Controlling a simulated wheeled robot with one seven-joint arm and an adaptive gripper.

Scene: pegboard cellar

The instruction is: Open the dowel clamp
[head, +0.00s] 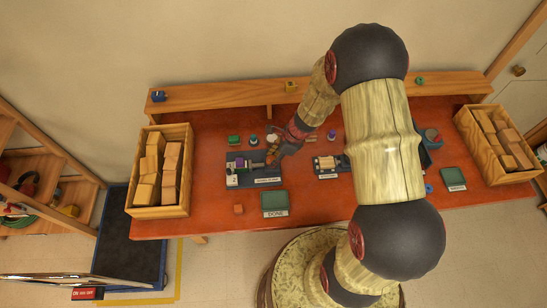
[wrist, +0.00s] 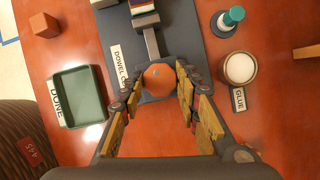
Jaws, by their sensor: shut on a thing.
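The dowel clamp (head: 238,179) sits on a dark base board at the left part of the red bench. In the wrist view its grey bar (wrist: 151,43) runs up to blocks with purple and white parts (wrist: 144,8), cut off by the top edge. An orange round knob (wrist: 158,79) is at the bar's near end. My gripper (wrist: 160,83) has its fingers on either side of this knob and is shut on it. In the head view my gripper (head: 271,158) is at the clamp's right end, and my arm partly hides it.
A green DONE tray (wrist: 80,96) and an orange cube (wrist: 44,25) lie left of the gripper in the wrist view. A white glue cup (wrist: 239,68) and a teal-capped bottle (wrist: 229,19) stand to the right. Crates of wooden blocks (head: 145,202) flank the bench.

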